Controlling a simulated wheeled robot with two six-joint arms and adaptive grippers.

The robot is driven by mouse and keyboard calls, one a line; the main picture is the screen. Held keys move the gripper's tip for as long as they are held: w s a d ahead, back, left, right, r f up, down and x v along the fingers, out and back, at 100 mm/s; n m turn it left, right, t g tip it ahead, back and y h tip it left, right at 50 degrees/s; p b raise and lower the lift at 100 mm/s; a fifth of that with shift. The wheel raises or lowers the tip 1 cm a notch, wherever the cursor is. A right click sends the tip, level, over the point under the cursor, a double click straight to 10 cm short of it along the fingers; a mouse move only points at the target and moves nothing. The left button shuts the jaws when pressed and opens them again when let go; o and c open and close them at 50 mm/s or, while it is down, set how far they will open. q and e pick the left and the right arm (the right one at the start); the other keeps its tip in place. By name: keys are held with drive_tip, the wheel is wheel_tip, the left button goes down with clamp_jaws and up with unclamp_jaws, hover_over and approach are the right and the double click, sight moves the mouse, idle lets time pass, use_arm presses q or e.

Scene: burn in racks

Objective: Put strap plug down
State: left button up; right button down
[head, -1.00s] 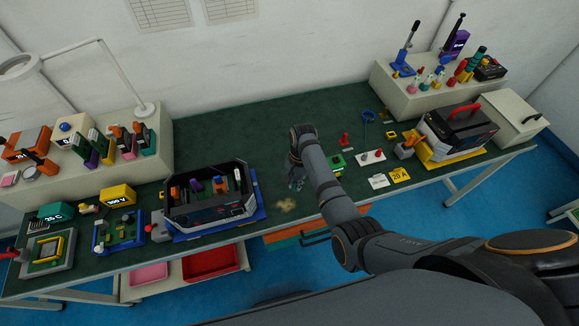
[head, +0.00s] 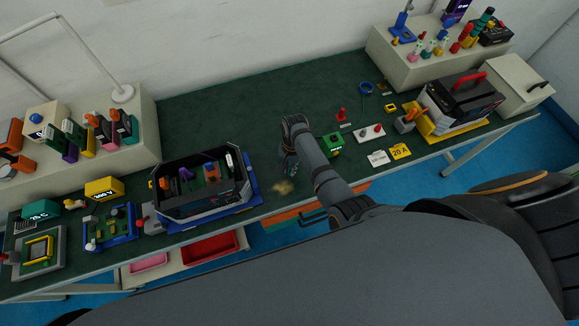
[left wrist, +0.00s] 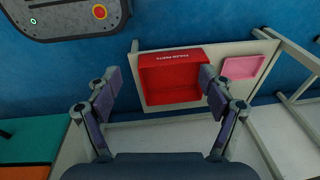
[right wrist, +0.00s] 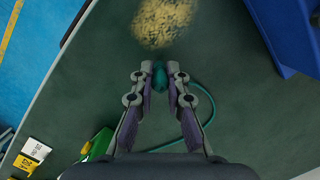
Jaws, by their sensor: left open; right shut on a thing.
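The strap plug (right wrist: 160,78) is a small teal-green piece with a green cord (right wrist: 208,97) curling off to the right in the right wrist view. My right gripper (right wrist: 160,72) is shut on it, above the dark green bench mat. In the head view my right gripper (head: 289,168) hangs at the bench's front half, just behind a speckled yellow patch (head: 283,187); the plug is hard to make out there. I cannot tell whether the plug touches the mat. My left gripper (left wrist: 158,82) is open and empty, facing a red bin (left wrist: 170,85) on a low shelf.
A black open-topped case (head: 205,205) on a blue base stands left of the right gripper. A green block (head: 331,143), a white plate (head: 369,133) and a yellow 20 A card (head: 400,151) lie to its right. The mat behind is clear. A pink tray (left wrist: 240,67) is beside the red bin.

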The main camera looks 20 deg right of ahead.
drive_tip(key=shift+s+f, duration=0.1)
drive_tip(key=shift+f, duration=0.05)
drive_tip(key=c, duration=1.4)
unclamp_jaws()
drive_tip(key=shift+o, duration=0.2)
drive_tip(key=shift+r, duration=0.55)
use_arm(q)
drive_tip(key=shift+s+f+b, duration=0.5)
drive_tip(key=shift+s+f, duration=0.2)
drive_tip(key=shift+s, duration=0.35)
use_arm(e)
wheel_tip(320, 180, up, 11)
drive_tip(key=w+d, duration=0.1)
drive_tip(key=shift+w, duration=0.25)
drive_tip(key=shift+r, duration=0.1)
use_arm(q)
drive_tip(key=shift+s, duration=0.15)
use_arm(e)
drive_tip(key=shift+s, duration=0.1)
